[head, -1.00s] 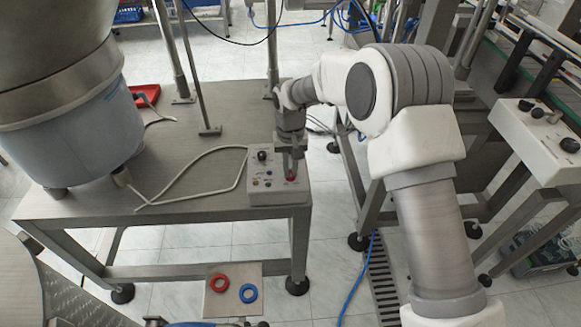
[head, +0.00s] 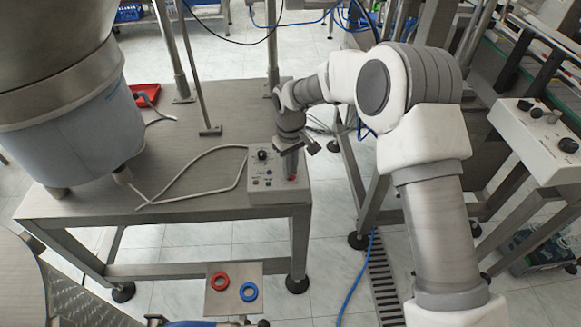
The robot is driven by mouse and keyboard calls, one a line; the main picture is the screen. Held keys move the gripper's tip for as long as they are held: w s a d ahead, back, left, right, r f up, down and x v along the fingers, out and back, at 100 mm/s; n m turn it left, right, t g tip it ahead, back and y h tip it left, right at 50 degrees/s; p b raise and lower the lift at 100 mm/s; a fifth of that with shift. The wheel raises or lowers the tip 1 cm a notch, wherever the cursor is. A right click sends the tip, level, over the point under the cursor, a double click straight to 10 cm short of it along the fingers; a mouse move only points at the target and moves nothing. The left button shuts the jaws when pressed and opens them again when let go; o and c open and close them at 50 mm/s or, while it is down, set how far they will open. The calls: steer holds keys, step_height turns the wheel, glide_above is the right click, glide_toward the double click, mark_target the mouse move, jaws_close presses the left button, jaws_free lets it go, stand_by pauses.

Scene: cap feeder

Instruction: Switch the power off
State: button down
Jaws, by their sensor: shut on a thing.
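A light grey control box (head: 265,188) with several knobs and buttons sits at the right end of the metal table. A black knob (head: 262,155) is at its upper left. A red control (head: 292,178) shows at its right side, partly hidden by my gripper. My gripper (head: 291,173) points down over the right part of the box, its fingertips at the red control. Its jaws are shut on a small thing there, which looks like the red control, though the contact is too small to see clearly.
A large metal bowl feeder (head: 75,130) stands on the table (head: 185,170) at left. A pale cable (head: 190,170) runs to the box. A red tray (head: 146,93) lies behind. Another control panel (head: 545,140) is at right. Red and blue rings lie on a small plate (head: 233,300) below.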

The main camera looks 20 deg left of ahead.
steer(key=c, duration=0.9)
jaws_free()
step_height(320, 180, up, 18)
steer(key=shift+f+p, duration=0.25)
steer(key=shift+p, duration=0.7)
